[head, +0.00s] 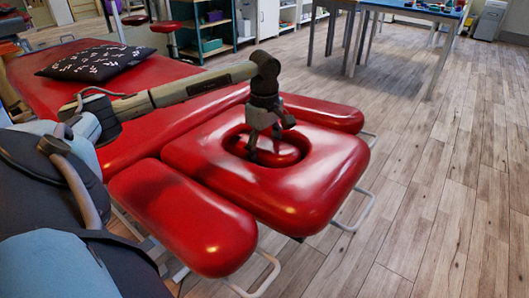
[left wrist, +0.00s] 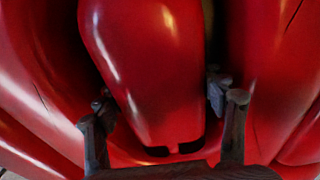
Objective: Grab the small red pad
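The small red pad (left wrist: 155,75) is a glossy, rounded red piece in the left wrist view, lying between the fingers of my left gripper (left wrist: 160,105). The fingers are apart, one on each side of the pad, and a narrow gap seems to show at each side; contact is hard to tell. In the head view my left gripper (head: 265,140) points down into the oval face hole of the red headrest (head: 330,165). Part of the red pad (head: 281,157) seems to show inside the hole, mostly hidden by the fingers and rim. My right gripper is not in view.
The red treatment table (head: 75,55) runs to the back left with a dark patterned pillow (head: 96,62) on it. Red armrests (head: 185,215) flank the headrest. The wooden floor (head: 450,180) at right is clear. A blue-topped table (head: 415,10) stands at the back.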

